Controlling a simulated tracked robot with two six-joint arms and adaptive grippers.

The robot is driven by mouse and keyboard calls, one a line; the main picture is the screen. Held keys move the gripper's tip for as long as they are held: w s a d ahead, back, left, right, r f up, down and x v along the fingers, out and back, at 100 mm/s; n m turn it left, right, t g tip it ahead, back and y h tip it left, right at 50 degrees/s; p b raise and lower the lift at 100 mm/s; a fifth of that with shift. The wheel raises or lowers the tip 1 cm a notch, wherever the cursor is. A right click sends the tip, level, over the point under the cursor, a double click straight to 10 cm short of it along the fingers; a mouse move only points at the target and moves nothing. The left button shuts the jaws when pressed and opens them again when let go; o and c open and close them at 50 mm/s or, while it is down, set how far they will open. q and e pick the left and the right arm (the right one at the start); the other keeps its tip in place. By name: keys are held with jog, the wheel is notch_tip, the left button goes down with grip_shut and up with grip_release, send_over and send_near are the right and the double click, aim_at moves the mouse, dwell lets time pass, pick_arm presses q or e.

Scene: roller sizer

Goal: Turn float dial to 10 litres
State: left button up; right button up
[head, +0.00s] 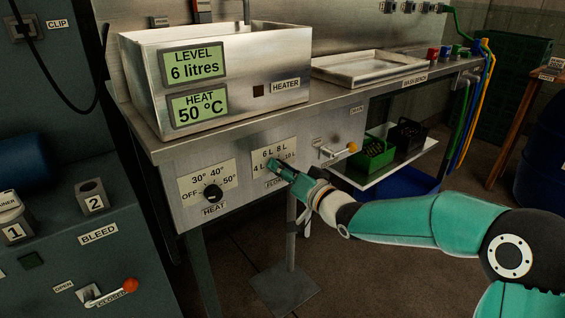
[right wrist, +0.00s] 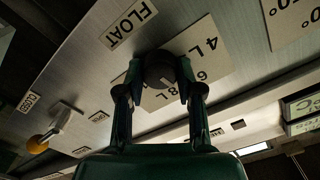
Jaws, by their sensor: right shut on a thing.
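The float dial (right wrist: 160,68) is a round dark knob on the steel front panel, on a white scale plate (head: 286,152) marked 4 L, 6 L, 8 L and 10 L. My right gripper (head: 276,166) reaches it from the right. In the right wrist view its two fingers (right wrist: 160,80) are shut on the dial, one on each side. In the head view the gripper hides the dial. The green level display (head: 194,66) reads 6 litres. My left gripper is out of view.
The heat dial (head: 213,193) sits left of the float plate. A drain lever with an orange knob (head: 352,147) is close on the right. A shelf (head: 370,182) with crates is below the bench. A stand (head: 287,285) stands under the panel.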

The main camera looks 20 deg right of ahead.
jog(key=shift+d+f+m+p, duration=0.15)
jog(key=shift+m+p, duration=1.15)
jog(key=shift+m, duration=1.55)
jog(key=shift+f+m+p, duration=0.1)
jog(key=shift+m+p, duration=1.2)
jog(key=shift+m, duration=1.5)
jog(key=shift+d+f+m+p, duration=0.15)
jog(key=shift+m+p, duration=1.15)
jog(key=shift+m, duration=1.55)
jog(key=shift+f, duration=0.1)
jog(key=o, duration=1.1)
jog(key=shift+c, duration=0.2)
jog(key=shift+o, duration=0.5)
jog(key=shift+a, duration=0.1)
